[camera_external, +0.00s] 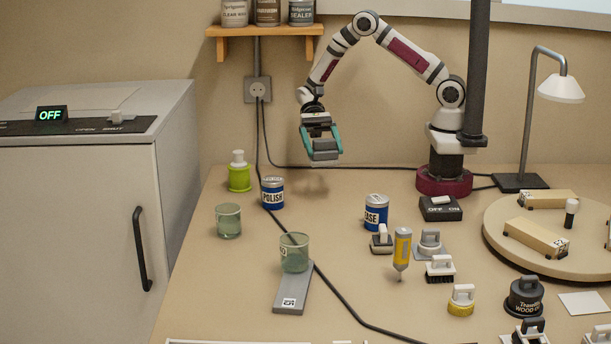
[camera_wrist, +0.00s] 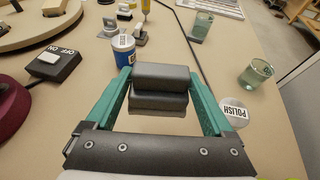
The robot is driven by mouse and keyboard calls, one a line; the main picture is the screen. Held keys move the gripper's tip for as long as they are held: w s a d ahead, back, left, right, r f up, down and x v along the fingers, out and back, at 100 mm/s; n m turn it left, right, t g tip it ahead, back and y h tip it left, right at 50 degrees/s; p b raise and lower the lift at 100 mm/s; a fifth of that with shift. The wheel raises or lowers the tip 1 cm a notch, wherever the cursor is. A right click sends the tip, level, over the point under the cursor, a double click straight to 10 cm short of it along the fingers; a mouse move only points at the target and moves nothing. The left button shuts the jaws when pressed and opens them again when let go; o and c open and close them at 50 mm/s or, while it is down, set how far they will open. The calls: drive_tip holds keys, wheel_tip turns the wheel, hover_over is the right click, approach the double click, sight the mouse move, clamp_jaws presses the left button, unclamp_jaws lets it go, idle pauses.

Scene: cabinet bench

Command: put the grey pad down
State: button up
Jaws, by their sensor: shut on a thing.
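My gripper (camera_external: 320,146) has teal fingers and hangs in the air above the back of the bench. It is shut on the grey pad (camera_external: 326,156), which sits between the fingertips, well clear of the surface. In the wrist view the dark grey pad (camera_wrist: 160,89) spans the gap between the two teal fingers. Its underside is hidden in both views.
The POLISH can (camera_external: 272,194) and a green bottle (camera_external: 239,176) stand at the left. The EASE can (camera_external: 376,212), brushes and a switch box (camera_external: 440,208) stand to the right. A black cable (camera_external: 345,300) crosses the bench. Clear surface lies between the two cans.

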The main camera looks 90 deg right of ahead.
drive_tip(key=s+a+f+n+g+h, duration=0.1)
drive_tip(key=s+f+n+g+h, duration=0.3)
drive_tip(key=s+n+g, duration=0.5)
drive_tip(key=s+d+n+g+h, duration=0.1)
drive_tip(key=s+d+n+h, duration=0.85)
drive_tip(key=h, duration=0.45)
drive_tip(key=w+n+t+h, duration=0.8)
drive_tip(key=w+n+t, duration=0.4)
drive_tip(key=n+t, duration=0.7)
drive_tip(key=shift+n+g, duration=0.45)
drive_tip(key=shift+g, duration=0.15)
drive_tip(key=f, duration=0.4)
drive_tip(key=a+f, duration=0.1)
drive_tip(key=f, duration=0.1)
drive_tip(key=shift+s, duration=0.15)
drive_tip(key=shift+f, duration=0.3)
